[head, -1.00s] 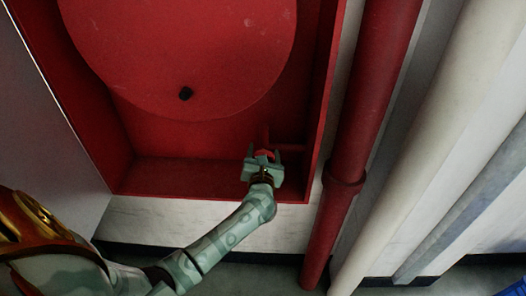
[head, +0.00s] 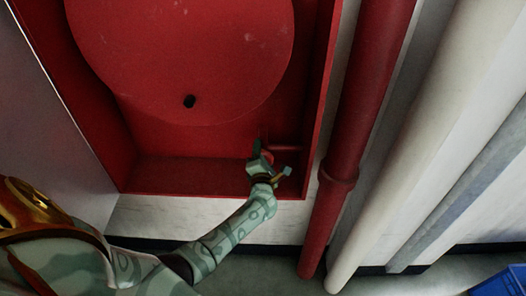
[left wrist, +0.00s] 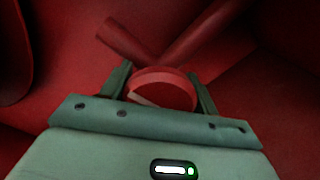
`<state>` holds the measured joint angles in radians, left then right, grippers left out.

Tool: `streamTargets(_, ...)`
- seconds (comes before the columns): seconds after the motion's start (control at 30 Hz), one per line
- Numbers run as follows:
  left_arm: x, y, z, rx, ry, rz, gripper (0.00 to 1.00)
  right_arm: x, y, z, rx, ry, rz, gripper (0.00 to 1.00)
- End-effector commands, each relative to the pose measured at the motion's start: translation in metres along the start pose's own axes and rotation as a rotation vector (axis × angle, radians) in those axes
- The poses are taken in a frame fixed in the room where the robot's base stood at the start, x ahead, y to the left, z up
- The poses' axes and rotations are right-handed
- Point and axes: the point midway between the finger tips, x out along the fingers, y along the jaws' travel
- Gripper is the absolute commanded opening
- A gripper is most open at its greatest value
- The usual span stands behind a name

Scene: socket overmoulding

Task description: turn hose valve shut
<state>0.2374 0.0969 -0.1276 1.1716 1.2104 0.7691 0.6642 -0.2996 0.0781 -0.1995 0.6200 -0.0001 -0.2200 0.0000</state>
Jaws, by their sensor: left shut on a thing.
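The hose valve's round red handle (left wrist: 163,88) sits between the two fingers of my left gripper (left wrist: 160,90) in the left wrist view. A pale line shows on the handle's face. My left gripper (head: 268,163) is shut on the handle at the lower right inside the red cabinet in the head view, and it hides most of the handle there. The gripper is tilted in the picture. Red pipes (left wrist: 165,48) meet just behind the handle. My right gripper is not in view.
A grey door panel (head: 50,110) is at left. A red pipe (head: 365,90) and a white pipe (head: 420,130) run outside at right. A blue box (head: 500,283) shows at bottom right.

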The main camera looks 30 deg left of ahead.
Motion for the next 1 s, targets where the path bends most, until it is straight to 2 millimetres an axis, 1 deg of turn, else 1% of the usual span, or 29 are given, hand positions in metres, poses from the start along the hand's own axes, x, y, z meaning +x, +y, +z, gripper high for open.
streamTargets(0.3,-0.0010,-0.0019,-0.0003,0.074,0.001,-0.004,0.38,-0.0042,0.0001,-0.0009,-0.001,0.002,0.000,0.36)
streamTargets(0.7,-0.0012,-0.0025,-0.0006,0.082,0.000,-0.004,0.38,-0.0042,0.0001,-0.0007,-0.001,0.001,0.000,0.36)
streamTargets(0.73,-0.0012,-0.0025,-0.0006,0.083,0.000,-0.004,0.66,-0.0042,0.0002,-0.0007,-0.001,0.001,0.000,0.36)
streamTargets(0.8,-0.0011,-0.0023,-0.0006,0.082,0.000,-0.004,0.82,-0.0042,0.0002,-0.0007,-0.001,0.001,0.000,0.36)
streamTargets(1.0,-0.0005,-0.0013,-0.0002,0.079,0.000,-0.002,0.82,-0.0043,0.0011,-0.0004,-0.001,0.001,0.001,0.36)
